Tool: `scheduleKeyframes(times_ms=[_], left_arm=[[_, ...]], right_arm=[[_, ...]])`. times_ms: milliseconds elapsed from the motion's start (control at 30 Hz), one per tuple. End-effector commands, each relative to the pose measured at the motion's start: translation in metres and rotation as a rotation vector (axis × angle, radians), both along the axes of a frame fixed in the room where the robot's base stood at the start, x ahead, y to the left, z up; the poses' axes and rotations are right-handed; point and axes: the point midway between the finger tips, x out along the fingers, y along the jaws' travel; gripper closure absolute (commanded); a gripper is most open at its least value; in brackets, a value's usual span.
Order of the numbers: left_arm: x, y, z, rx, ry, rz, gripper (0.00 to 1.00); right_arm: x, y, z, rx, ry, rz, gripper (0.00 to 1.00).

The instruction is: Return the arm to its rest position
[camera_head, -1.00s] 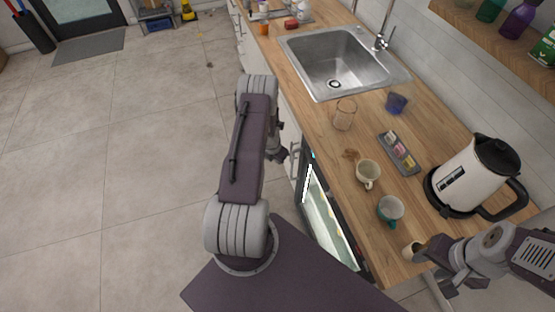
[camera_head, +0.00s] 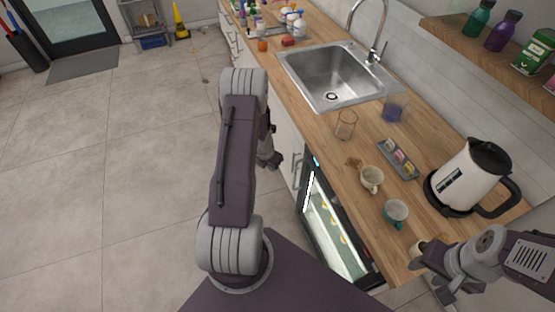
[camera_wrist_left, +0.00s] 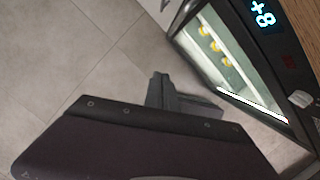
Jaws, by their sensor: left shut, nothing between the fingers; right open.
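My left arm (camera_head: 235,160) reaches forward along the front of the counter, over the floor side. My left gripper (camera_head: 272,160) hangs at its far end beside the white cabinet front, partly hidden by the arm. In the left wrist view the left gripper (camera_wrist_left: 172,92) shows shut and empty, apart from the lit fridge. My right gripper (camera_head: 440,283) is open at the counter's near right edge. A small beige object (camera_head: 416,248) sits close to it, partly hidden; I cannot tell whether they touch.
A glass-front fridge (camera_head: 332,225) is below.

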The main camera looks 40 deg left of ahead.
Motion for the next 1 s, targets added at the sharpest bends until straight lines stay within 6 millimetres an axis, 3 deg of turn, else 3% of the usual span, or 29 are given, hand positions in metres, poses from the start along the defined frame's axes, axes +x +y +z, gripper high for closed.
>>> scheduleKeyframes(times_ms=[233, 300, 367, 467, 500, 567, 600, 700, 767, 800, 900, 1000], left_arm=[[0.001, -0.002, -0.001, 0.0, 0.0, -0.006, 1.0], [0.014, -0.011, 0.009, 0.012, -0.02, -0.04, 1.0], [0.038, -0.02, 0.033, 0.039, -0.069, -0.086, 1.0], [0.077, -0.061, 0.1, 0.067, -0.185, -0.14, 1.0], [0.087, -0.082, 0.132, 0.06, -0.239, -0.089, 1.0], [0.087, -0.111, 0.176, -0.005, -0.308, 0.132, 1.0], [0.078, -0.126, 0.199, -0.079, -0.336, 0.34, 1.0], [0.037, -0.149, 0.228, -0.295, -0.335, 0.931, 1.0], [0.002, -0.159, 0.231, -0.428, -0.285, 1.329, 1.0], [-0.024, -0.166, 0.228, -0.502, -0.234, 1.608, 1.0], [-0.087, -0.178, 0.209, -0.593, -0.082, 2.303, 1.0], [-0.124, -0.191, 0.195, -0.563, 0.022, 2.797, 1.0]], right_arm=[[0.0, 0.0, -0.001, 0.0, 0.0, 0.0, 0.55], [0.0, 0.0, 0.0, 0.0, 0.0, 0.0, 0.55], [0.0, 0.0, 0.0, 0.0, 0.0, 0.0, 0.55], [0.0, 0.0, 0.0, 0.0, 0.0, 0.0, 0.55], [0.0, 0.0, 0.0, 0.0, 0.0, 0.0, 0.55], [0.0, 0.0, 0.0, 0.0, 0.0, 0.0, 0.55], [0.0, 0.0, -0.001, 0.0, 0.0, 0.0, 0.55], [0.0, 0.0, -0.001, 0.0, 0.0, 0.0, 0.55], [0.0, 0.0, -0.001, 0.0, 0.0, 0.0, 0.55], [0.0, 0.0, -0.001, 0.0, 0.0, 0.0, 0.55], [0.0, 0.0, -0.001, 0.0, 0.0, 0.0, 0.55], [0.0, 0.0, -0.001, 0.0, 0.0, 0.0, 0.55]])
